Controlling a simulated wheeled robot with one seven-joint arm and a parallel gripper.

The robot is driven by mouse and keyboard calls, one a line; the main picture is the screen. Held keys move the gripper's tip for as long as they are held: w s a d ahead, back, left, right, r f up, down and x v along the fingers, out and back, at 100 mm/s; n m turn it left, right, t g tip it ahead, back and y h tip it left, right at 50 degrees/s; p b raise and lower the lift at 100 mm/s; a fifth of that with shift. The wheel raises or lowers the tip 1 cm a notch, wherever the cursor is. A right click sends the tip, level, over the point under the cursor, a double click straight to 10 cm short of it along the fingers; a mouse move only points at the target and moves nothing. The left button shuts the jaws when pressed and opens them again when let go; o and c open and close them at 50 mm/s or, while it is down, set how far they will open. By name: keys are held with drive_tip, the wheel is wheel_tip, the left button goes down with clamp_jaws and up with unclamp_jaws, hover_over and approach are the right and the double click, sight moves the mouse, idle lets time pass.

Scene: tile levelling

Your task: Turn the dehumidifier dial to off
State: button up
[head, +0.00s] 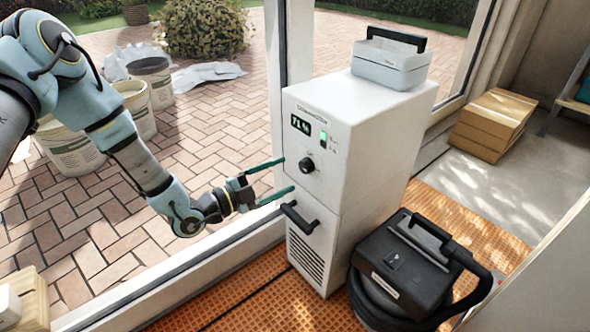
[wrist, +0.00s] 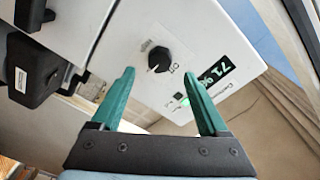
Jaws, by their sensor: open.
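The white dehumidifier (head: 335,190) stands upright by the window frame. Its black round dial (head: 306,165) is on the front panel, below a display reading 71 % (head: 299,124) and a lit green indicator (head: 323,136). The dial also shows in the wrist view (wrist: 159,57), with small lettering around it, too small to read surely. My gripper (head: 280,178) is open and empty at the left of the dehumidifier's front. In the wrist view its two green fingers (wrist: 165,95) point at the panel, with the dial between and beyond the fingertips, apart from them.
A black handle (head: 300,217) sticks out below the dial. A black vacuum (head: 410,265) stands at the right, close to the dehumidifier. Cardboard boxes (head: 493,125) lie farther back. The orange floor (head: 270,300) in front is clear.

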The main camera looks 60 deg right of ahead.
sight(302, 168)
drive_tip(key=shift+x, duration=2.65)
clamp_jaws()
